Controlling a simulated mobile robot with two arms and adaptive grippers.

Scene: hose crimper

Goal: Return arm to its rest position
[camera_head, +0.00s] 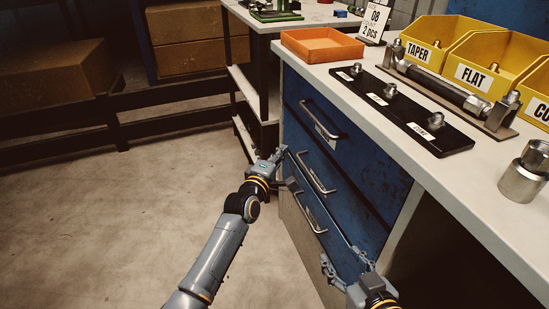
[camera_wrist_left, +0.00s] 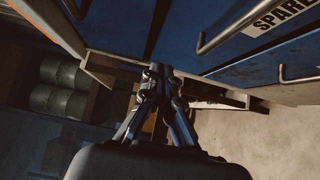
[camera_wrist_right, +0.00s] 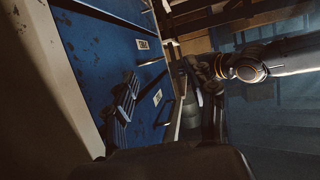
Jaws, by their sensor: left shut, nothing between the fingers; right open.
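My left arm reaches in from the lower left of the head view. Its gripper (camera_head: 277,158) is shut and empty, close to the blue drawer front; whether it touches is unclear. In the left wrist view its fingers (camera_wrist_left: 160,82) are together below the blue drawer fronts. My right gripper (camera_head: 345,262) is open and empty at the bottom of the head view, near the lower cabinet front. In the right wrist view its fingers (camera_wrist_right: 168,97) are spread, with the blue cabinet (camera_wrist_right: 95,65) behind. My left arm also shows there.
The blue drawer cabinet (camera_head: 345,185) has projecting metal handles (camera_head: 322,117) beside both grippers. The white worktop (camera_head: 480,175) above holds an orange tray (camera_head: 322,46), a black fitting board (camera_head: 415,115) and yellow bins (camera_head: 487,65). Open floor (camera_head: 110,220) lies left of my left arm.

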